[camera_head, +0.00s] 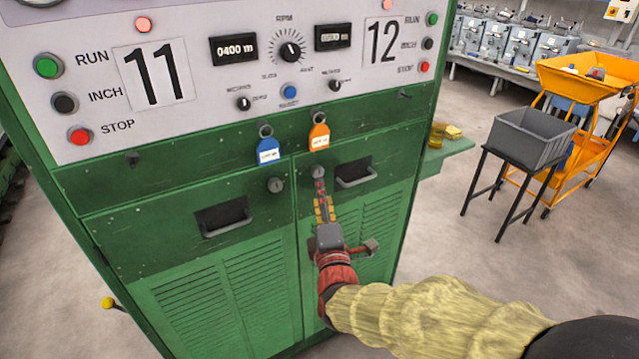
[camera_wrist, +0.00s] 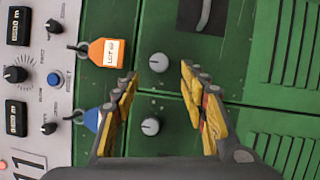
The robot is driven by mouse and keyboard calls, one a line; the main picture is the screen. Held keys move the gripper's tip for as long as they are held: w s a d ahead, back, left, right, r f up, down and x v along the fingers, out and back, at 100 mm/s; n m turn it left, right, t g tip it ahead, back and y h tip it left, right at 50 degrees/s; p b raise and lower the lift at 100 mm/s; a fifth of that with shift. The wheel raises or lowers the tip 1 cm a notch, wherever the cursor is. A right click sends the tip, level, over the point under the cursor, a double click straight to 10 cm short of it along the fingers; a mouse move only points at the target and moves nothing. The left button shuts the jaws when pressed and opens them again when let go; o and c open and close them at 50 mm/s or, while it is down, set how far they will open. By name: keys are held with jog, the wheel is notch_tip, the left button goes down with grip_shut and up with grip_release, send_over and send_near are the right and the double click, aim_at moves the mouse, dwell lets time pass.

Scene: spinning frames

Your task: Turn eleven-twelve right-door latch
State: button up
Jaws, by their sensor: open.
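The right-door latch (camera_head: 318,172) is a small round grey knob at the top left corner of the green right door (camera_head: 377,200), below the orange tag. It also shows in the wrist view (camera_wrist: 159,62), where the scene is turned sideways. My gripper (camera_head: 320,188) reaches up toward this knob from below. In the wrist view my gripper (camera_wrist: 160,74) is open, with its yellow fingers on either side of the right-door latch in the picture. I cannot tell whether they touch it. The left-door latch (camera_head: 275,184) is a similar knob on the left door (camera_head: 215,285).
A blue tag (camera_head: 269,151) and an orange tag (camera_head: 319,137) hang above the doors. Handles (camera_head: 222,220) sit in door recesses. The control panel (camera_head: 205,60) is above. A grey crate (camera_head: 533,137) on a black stand and an orange cart (camera_head: 585,80) stand at right.

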jog(key=shift+v, duration=2.45)
